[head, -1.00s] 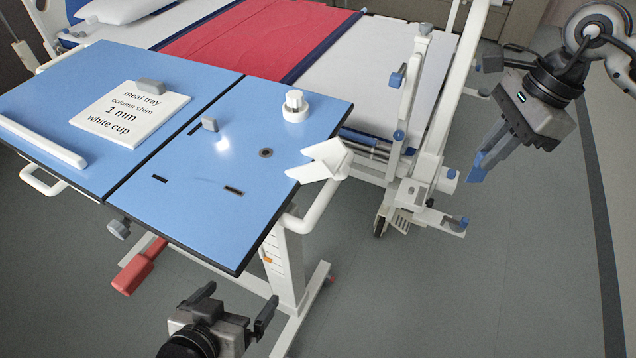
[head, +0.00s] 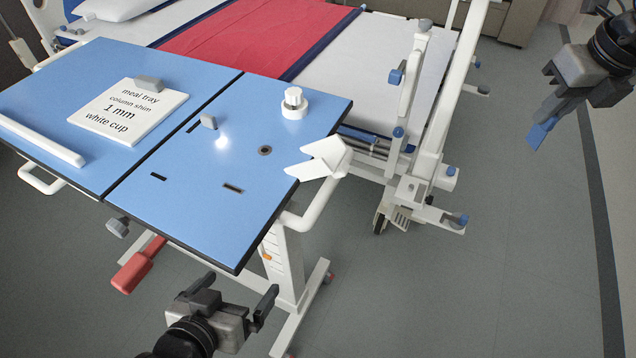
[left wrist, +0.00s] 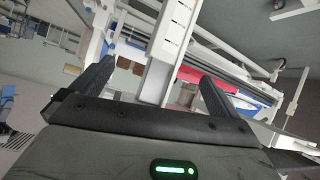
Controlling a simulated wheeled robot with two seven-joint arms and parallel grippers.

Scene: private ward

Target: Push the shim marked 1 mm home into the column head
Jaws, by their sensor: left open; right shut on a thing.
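My right gripper (head: 545,122), at the upper right of the head view, is shut on a small blue piece (head: 541,135). It holds the piece over open floor, well away from the table; no marking on it is readable. My left gripper (head: 231,291) is open and empty, low in front of the table. The white column (head: 283,262) stands under the tabletop's right part, and its head is hidden from above. The column also shows in the left wrist view (left wrist: 165,55), beyond the open fingers of my left gripper (left wrist: 157,77).
The blue overbed table (head: 205,245) carries a card (head: 130,112) reading "1 mm", a white knob (head: 294,103) and slots. A white forked piece (head: 318,160) is at its right edge. A red grip (head: 138,268) sticks out below. The bed (head: 400,75) is behind; floor at right is clear.

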